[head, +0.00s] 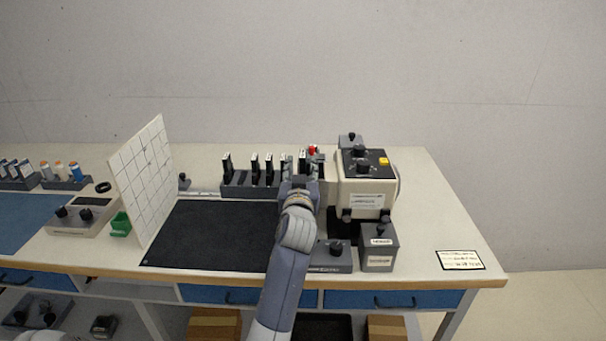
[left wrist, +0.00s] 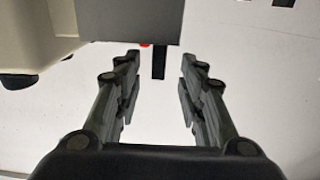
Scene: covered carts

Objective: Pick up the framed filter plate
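Several thin upright plates with dark frames (head: 254,164) stand in a grey slotted rack (head: 235,190) at the back of the bench. I cannot tell which one is the framed filter plate. My left gripper (head: 303,165) is over the right end of the rack, beside the cream machine, and its arm hides part of that end. In the left wrist view the fingers are apart with nothing gripped between them. A narrow black strip (left wrist: 159,66) shows between the fingertips, below a grey block (left wrist: 130,20). My right gripper is not in view.
The cream machine (head: 368,190) with knobs stands close to the right of my left gripper. Grey control boxes (head: 378,247) are in front of it. A white gridded panel (head: 145,180) stands upright left of the dark mat (head: 205,235). The mat is clear.

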